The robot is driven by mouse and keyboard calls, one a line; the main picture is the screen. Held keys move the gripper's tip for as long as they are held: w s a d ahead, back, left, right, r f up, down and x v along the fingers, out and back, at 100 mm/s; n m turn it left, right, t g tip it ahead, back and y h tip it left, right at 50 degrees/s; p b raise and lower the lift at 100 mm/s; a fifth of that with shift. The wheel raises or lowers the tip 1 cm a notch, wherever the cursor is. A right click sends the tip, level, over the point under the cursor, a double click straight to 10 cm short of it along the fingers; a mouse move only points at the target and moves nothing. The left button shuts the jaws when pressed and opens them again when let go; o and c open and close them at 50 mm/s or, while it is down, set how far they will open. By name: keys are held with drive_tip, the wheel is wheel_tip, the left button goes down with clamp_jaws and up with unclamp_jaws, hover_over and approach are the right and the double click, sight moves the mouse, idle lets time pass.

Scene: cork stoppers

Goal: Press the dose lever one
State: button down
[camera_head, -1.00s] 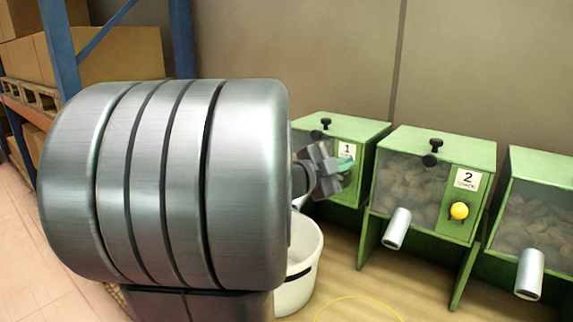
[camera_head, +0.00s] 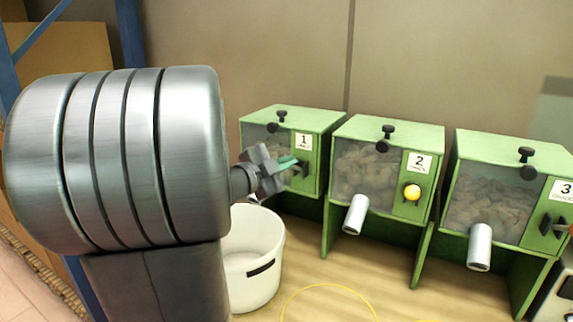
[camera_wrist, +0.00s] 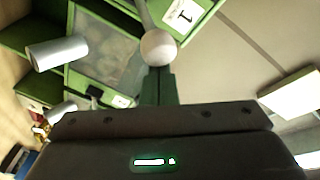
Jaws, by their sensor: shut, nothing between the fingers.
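Green dispenser one (camera_head: 318,121), with a "1" label, stands at the left of the row. My gripper (camera_head: 287,162) is shut and empty, its green fingertips in front of that dispenser's panel, beside a dark bracket (camera_head: 304,169). In the wrist view the dose lever (camera_wrist: 158,48) shows as a pale round knob on a grey rod, near the "1" label. My shut fingers (camera_wrist: 158,82) point at the knob and overlap its lower edge in the picture. I cannot tell whether they touch it. The lever's knob is hidden behind my gripper in the head view.
Dispenser two (camera_head: 404,133) has a yellow knob. Dispenser three (camera_head: 500,152) stands at the right, with a red knob partly cut off. A white bucket (camera_head: 240,283) stands below my gripper.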

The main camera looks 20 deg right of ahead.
drive_tip(key=shift+s+a+f+b, duration=0.15)
drive_tip(key=shift+f+b, duration=0.2)
drive_tip(key=shift+b, duration=0.2)
drive_tip(key=shift+s+a+f+t+h+b, duration=0.15)
drive_tip(key=shift+f+h+b, duration=0.15)
drive_tip(key=shift+b, duration=0.65)
drive_tip(key=shift+f+t+h+b, duration=0.15)
drive_tip(key=shift+f+h+b, duration=0.15)
drive_tip(key=shift+b, duration=0.6)
wheel_tip(320, 180, down, 7)
drive_tip(key=a+m+t+h+b, duration=0.1)
drive_tip(key=h+b, duration=0.3)
drive_tip(key=b, duration=1.4)
drive_tip(key=shift+s+m+b, duration=0.35)
drive_tip(key=shift+s+m, duration=0.05)
drive_tip(key=shift+m, duration=0.2)
